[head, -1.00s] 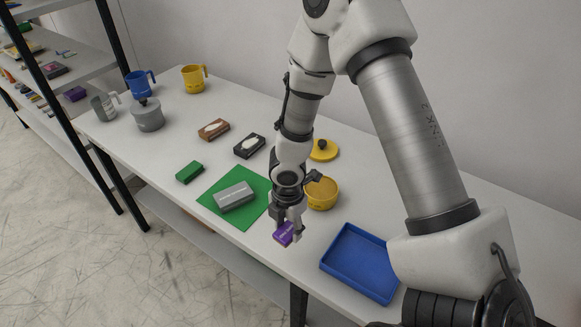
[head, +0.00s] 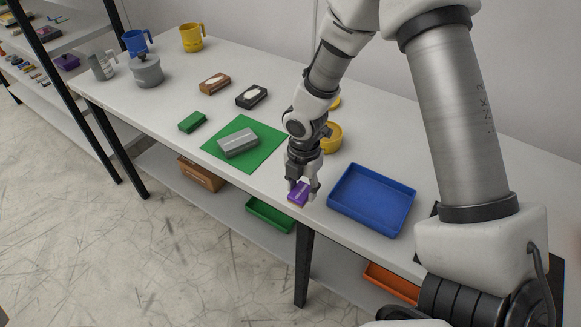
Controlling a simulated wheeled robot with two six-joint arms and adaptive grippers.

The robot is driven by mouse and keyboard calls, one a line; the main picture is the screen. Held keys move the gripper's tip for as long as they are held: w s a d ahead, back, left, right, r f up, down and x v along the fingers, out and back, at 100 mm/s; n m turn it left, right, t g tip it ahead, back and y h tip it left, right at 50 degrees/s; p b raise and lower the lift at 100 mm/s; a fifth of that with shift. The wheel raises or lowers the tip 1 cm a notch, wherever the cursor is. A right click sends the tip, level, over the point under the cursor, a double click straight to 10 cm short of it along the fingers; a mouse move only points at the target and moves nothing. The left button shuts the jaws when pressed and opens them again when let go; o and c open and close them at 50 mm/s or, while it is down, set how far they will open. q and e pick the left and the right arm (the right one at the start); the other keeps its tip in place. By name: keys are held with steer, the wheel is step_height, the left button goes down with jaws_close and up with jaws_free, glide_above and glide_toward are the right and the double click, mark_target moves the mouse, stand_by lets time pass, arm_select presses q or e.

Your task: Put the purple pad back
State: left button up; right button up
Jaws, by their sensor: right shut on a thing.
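The purple pad (head: 299,193) is a small purple block with an orange-brown lower edge. My right gripper (head: 303,188) is shut on it, near the table's front edge, between the green mat and the blue tray. I cannot tell whether the pad touches the table top. My left gripper is not in the head view.
A grey block (head: 239,144) lies on the green mat (head: 252,162). The blue tray (head: 371,200) is empty. A yellow pot (head: 331,138) is partly behind my right wrist. A green block (head: 192,121), brown box (head: 214,83) and black box (head: 251,96) stand farther left.

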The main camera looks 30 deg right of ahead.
steer(key=w+d, duration=0.1)
steer(key=w, duration=0.2)
steer(key=w+d+p, duration=0.1)
steer(key=w, duration=0.2)
steer(key=w+d+f+p, duration=0.1)
steer(key=w, duration=0.2)
steer(key=shift+w+d, duration=0.15)
steer(key=shift+w+f, duration=0.2)
step_height(320, 180, down, 2)
steer(key=shift+s+f+p, duration=0.1)
steer(key=shift+f+p, duration=0.1)
steer(key=shift+p, duration=0.7)
steer(key=shift+f, duration=0.55)
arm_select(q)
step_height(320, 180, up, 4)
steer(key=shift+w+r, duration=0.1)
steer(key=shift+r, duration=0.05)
arm_select(e)
steer(key=o, duration=1.3)
steer(key=shift+c, duration=0.2)
steer(key=shift+r, duration=0.1)
steer(key=shift+r, duration=0.2)
arm_select(q)
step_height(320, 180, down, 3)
steer(key=b, duration=0.3)
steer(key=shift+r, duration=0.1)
arm_select(e)
step_height(320, 180, up, 12)
